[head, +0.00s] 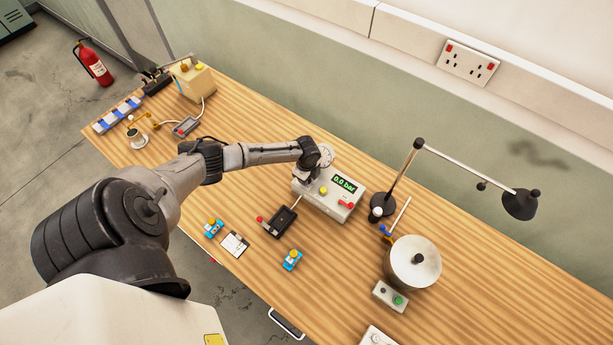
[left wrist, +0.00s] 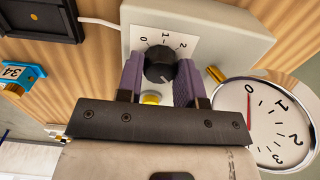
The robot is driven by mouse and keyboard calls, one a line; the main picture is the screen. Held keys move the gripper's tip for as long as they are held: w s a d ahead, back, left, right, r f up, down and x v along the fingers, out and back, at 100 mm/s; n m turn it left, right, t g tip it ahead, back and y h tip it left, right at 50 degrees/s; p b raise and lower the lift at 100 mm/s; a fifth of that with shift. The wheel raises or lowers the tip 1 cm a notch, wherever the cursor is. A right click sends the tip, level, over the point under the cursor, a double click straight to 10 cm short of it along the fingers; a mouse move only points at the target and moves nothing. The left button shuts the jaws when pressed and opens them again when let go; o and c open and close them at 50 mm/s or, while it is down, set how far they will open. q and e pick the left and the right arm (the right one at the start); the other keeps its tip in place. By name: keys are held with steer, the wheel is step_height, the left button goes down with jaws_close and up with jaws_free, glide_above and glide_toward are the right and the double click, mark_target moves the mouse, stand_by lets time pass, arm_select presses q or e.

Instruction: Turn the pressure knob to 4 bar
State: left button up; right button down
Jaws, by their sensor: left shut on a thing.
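The pressure box (head: 325,205) is light grey and stands on the bench, with a green display (head: 345,184) reading 0.0 bar. In the left wrist view its black knob (left wrist: 160,62) sits on a white dial plate (left wrist: 183,36) marked 0, 1 and 2; the other marks are hidden. My left gripper (left wrist: 160,76) has its two purple fingers on either side of the knob, shut on it. The round gauge (left wrist: 268,132) has its red needle close to 0. In the head view my arm hides the knob. My right gripper is not in view.
Blue tagged blocks (head: 291,260) and a white card (head: 235,244) lie near the front edge.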

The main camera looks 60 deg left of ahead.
arm_select(q)
steer(key=o, duration=0.9)
steer(key=shift+o, duration=0.2)
step_height(320, 180, up, 14)
steer(key=shift+b, duration=0.3)
steer(key=shift+f, duration=0.1)
